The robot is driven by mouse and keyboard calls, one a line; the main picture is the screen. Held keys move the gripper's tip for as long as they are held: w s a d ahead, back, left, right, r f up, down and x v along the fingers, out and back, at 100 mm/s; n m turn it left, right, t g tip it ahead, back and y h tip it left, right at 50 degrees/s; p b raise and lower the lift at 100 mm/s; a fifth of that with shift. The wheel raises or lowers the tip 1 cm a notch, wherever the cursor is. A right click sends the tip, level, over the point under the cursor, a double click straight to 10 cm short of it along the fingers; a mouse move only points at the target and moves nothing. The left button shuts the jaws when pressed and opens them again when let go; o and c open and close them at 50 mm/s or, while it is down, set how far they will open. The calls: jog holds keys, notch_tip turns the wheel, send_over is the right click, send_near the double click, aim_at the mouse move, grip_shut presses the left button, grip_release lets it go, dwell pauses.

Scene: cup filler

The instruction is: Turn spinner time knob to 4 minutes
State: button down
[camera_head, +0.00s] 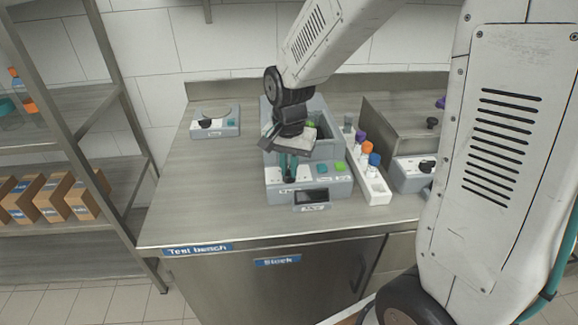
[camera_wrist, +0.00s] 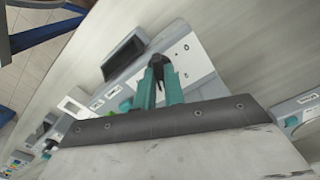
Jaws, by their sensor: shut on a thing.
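The knob's pointer and most of the dial marks are hidden. The display also shows in the wrist view (camera_wrist: 124,57), but no reading can be made out.
A small device with a round plate (camera_head: 215,122) stands at the left. A white rack (camera_head: 376,190) with several coloured-cap tubes stands right of the spinner, beside another grey device (camera_head: 408,174). The bench's front left (camera_head: 190,210) is clear.

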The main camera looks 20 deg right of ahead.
aim_at(289, 170)
jog(key=shift+w+r+m, duration=0.1)
jog(key=shift+m, duration=0.3)
jog(key=c, duration=1.5)
grip_release()
notch_tip(289, 170, up, 8)
jog(key=shift+f, duration=0.15)
